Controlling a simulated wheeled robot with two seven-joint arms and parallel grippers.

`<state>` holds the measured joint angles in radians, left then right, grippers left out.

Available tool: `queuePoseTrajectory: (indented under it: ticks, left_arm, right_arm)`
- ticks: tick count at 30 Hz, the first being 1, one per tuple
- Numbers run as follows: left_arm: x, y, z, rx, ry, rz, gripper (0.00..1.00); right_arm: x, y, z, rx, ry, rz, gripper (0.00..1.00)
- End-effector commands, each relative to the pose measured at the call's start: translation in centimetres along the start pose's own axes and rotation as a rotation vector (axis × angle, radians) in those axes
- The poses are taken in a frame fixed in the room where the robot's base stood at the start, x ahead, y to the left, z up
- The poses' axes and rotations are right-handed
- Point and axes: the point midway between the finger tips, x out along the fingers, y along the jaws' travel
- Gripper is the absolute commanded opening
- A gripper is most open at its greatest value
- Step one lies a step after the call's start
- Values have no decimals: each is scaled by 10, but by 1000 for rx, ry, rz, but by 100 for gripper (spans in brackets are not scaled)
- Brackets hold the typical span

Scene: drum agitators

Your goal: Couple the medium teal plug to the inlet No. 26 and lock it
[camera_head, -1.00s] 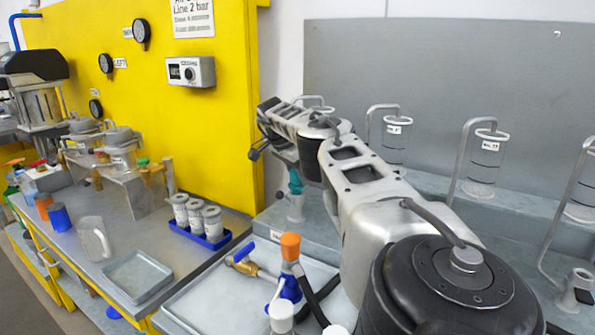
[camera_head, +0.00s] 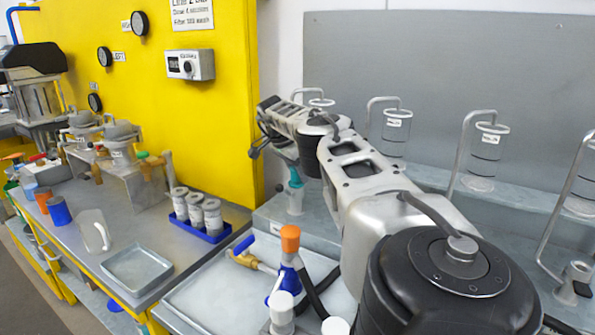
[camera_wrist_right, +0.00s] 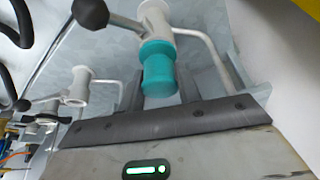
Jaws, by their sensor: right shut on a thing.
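The teal plug (camera_wrist_right: 158,72) is between the fingers of my right gripper (camera_wrist_right: 161,88), which is shut on it. Its upper end meets the mouth of a pale grey inlet (camera_wrist_right: 154,20) in the right wrist view. Whether it is fully seated or locked I cannot tell. A lever with a dark knob (camera_wrist_right: 90,13) sticks out to the left of this inlet. In the head view the teal plug (camera_head: 295,178) stands over a grey inlet (camera_head: 295,202), partly behind my right arm. The inlet's number is not readable. My left gripper is not in view.
A tray (camera_head: 215,290) in front holds a brass valve (camera_head: 243,256), an orange-capped piece (camera_head: 290,238) and hoses. More inlets with glass cylinders (camera_head: 487,160) and bent pipes line the grey panel at right. A yellow wall (camera_head: 200,120) stands behind left.

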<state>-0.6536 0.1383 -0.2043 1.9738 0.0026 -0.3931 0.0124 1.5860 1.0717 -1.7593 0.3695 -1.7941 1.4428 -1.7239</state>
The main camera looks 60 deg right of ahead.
Motion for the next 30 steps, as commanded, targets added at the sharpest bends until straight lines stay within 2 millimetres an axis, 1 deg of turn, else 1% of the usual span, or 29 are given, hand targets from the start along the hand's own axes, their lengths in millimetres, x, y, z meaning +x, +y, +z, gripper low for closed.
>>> queuePoseTrajectory:
  ticks: [12,13,15,30]
  left_arm:
    - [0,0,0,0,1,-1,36]
    - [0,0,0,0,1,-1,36]
    - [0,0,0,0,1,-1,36]
    - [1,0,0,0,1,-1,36]
  right_arm:
    - [3,0,1,0,0,0,7]
    - [3,0,1,0,0,0,42]
    - [3,0,1,0,0,0,59]
    - [3,0,1,0,0,0,60]
